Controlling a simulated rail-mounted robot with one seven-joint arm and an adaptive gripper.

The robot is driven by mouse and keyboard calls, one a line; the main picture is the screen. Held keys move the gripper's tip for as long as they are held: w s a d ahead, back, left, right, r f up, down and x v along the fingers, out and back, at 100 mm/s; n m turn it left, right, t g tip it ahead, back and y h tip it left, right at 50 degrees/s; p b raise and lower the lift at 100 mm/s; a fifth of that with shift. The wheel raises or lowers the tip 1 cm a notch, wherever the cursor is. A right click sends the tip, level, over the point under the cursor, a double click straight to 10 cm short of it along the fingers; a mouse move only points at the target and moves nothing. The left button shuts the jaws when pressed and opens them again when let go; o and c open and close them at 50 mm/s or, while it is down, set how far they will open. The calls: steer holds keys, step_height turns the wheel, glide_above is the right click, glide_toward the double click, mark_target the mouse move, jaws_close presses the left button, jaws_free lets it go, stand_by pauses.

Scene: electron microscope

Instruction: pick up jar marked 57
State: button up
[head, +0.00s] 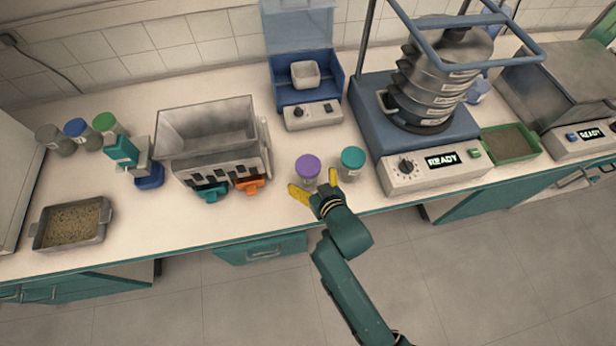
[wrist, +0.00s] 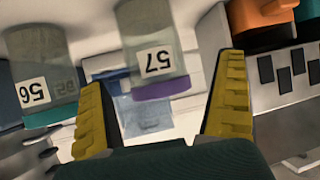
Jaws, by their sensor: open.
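The jar marked 57 (wrist: 160,35) is a clear jar with a purple lid, shown upside down in the wrist view. In the head view its purple lid (head: 308,166) is near the bench's front edge. My gripper (head: 316,186) is open, with yellow fingers at the jar's near side. In the wrist view the open fingers (wrist: 163,88) frame the jar, with a gap on each side; nothing is held. The jar marked 56 (wrist: 38,65), with a teal lid, is close by, at the right in the head view (head: 352,160).
A grey hopper box (head: 208,135) with teal and orange handles stands left of the jars. A sieve shaker (head: 428,175) stands to their right, reading READY. A blue device with an open lid (head: 313,117) is behind. Several lidded jars (head: 82,135) stand far left.

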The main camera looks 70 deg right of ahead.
steer(key=b+x, duration=0.1)
steer(key=x, duration=0.4)
steer(key=shift+s+d+f+b, duration=0.1)
steer(key=shift+d+f+b, duration=0.05)
steer(key=shift+d+b, duration=0.15)
steer(key=shift+s+a, duration=0.1)
steer(key=shift+c, duration=0.4)
steer(key=c, duration=1.2)
